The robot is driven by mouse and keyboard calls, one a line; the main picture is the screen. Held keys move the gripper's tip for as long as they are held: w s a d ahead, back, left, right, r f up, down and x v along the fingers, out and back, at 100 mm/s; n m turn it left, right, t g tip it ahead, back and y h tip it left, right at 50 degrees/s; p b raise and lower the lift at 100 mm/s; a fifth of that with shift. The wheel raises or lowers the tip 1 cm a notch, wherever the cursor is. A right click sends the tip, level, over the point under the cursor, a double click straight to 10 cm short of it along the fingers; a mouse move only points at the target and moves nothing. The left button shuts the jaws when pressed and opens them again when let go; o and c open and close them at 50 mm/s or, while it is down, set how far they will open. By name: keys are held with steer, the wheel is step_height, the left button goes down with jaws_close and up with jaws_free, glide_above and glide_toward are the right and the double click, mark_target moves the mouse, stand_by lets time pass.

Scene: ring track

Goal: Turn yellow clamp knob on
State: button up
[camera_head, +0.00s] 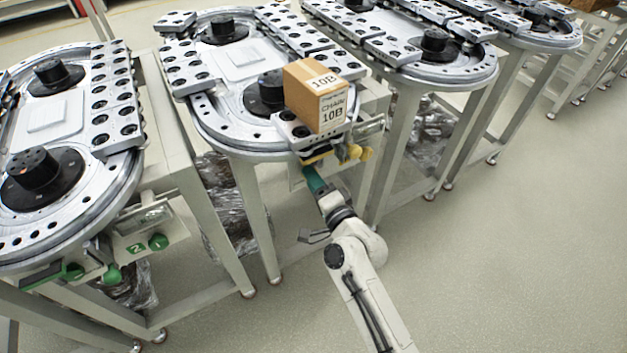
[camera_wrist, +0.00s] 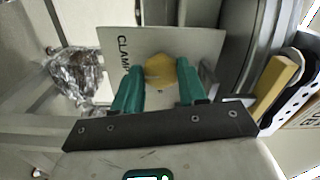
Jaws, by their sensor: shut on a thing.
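How far the knob is turned cannot be told.
A carton (camera_head: 318,95) marked "CHAIN 10B" stands on the ring track (camera_head: 235,140) above my gripper. Other yellow knobs (camera_head: 354,153) are just right of it. A yellow bar (camera_wrist: 275,84) is close on the right. Open floor (camera_head: 490,260) lies right.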

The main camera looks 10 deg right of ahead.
steer(key=o, duration=1.1)
steer(key=shift+c, duration=0.2)
steer(key=shift+s, duration=0.1)
steer(key=b+v, duration=0.1)
steer(key=v, duration=0.9)
steer(key=shift+s+d, duration=0.15)
steer(key=shift+s, duration=0.1)
